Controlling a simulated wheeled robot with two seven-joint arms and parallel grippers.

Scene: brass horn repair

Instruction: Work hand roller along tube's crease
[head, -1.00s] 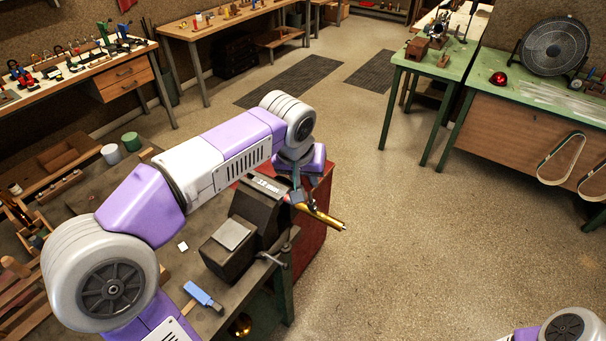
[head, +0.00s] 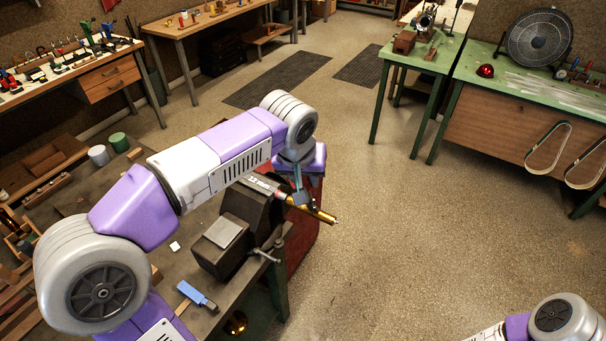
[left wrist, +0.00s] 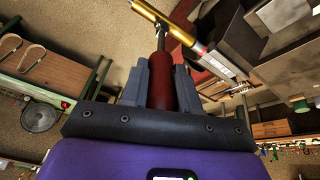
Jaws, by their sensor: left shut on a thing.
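A brass tube (head: 322,214) sticks out to the right from the dark bench vise (head: 243,208); it also crosses the top of the left wrist view (left wrist: 196,38). My left gripper (head: 299,186) is over the tube, outside the vise. In the left wrist view the gripper (left wrist: 161,66) is shut on the red handle of the hand roller (left wrist: 162,94). The roller's thin dark shaft points at the tube, and its tip meets or nearly meets the tube; contact is not clear. I cannot make out the crease. My right gripper is out of view; only part of that arm shows at lower right.
A blue-headed tool (head: 197,296) and a small white block (head: 174,246) lie on the workbench (head: 180,272). A red cabinet (head: 303,243) stands below the tube. Green benches (head: 466,75) stand at the right. Open floor (head: 400,230) lies between.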

